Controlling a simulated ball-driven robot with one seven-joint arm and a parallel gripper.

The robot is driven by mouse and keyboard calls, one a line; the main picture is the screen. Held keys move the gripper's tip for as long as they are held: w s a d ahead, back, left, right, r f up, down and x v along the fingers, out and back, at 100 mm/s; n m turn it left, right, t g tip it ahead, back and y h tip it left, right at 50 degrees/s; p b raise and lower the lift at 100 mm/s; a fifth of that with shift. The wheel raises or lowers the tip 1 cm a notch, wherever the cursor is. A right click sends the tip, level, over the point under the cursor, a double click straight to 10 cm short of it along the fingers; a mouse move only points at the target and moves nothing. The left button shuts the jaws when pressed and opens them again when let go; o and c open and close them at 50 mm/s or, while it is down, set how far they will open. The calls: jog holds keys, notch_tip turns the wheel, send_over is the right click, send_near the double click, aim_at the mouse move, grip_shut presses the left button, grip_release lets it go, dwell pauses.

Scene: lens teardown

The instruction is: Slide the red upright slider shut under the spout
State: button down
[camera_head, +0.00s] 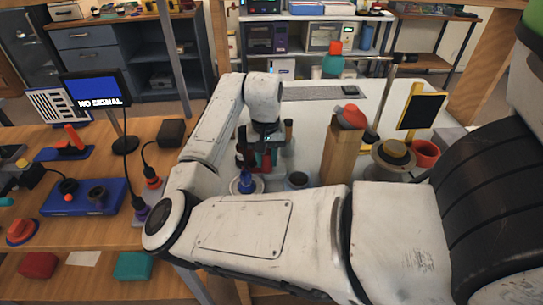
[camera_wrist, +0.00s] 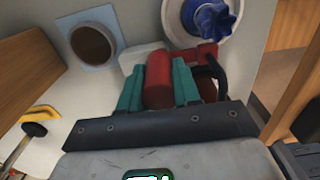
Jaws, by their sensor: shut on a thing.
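The red upright slider (camera_wrist: 158,72) stands between the two teal fingers of my gripper (camera_wrist: 158,84) in the wrist view. The fingers are shut on its red round part, one on each side. More red of the same colour shows just to the right, partly behind the right finger. In the head view my gripper (camera_head: 262,158) points down over the white table, with a little red between its fingers; the rest is hidden. I cannot make out the spout for certain, nor the gap under it.
A blue knob (camera_wrist: 212,20) on a white round base stands close beyond the slider. A dark round opening in a pale blue square (camera_wrist: 110,20) lies to the left. A wooden block (camera_head: 341,155) stands right of my gripper. A yellow-handled tool (camera_wrist: 40,113) lies lower left.

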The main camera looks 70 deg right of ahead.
jog(key=shift+w+a, duration=0.1)
jog(key=shift+w, duration=0.15)
jog(key=c, duration=0.9)
grip_release()
jog(key=shift+r, duration=0.1)
notch_tip(320, 180, up, 11)
jog(key=shift+f+p, duration=0.15)
jog(key=shift+p, duration=0.2)
jog(key=shift+a+f, duration=0.1)
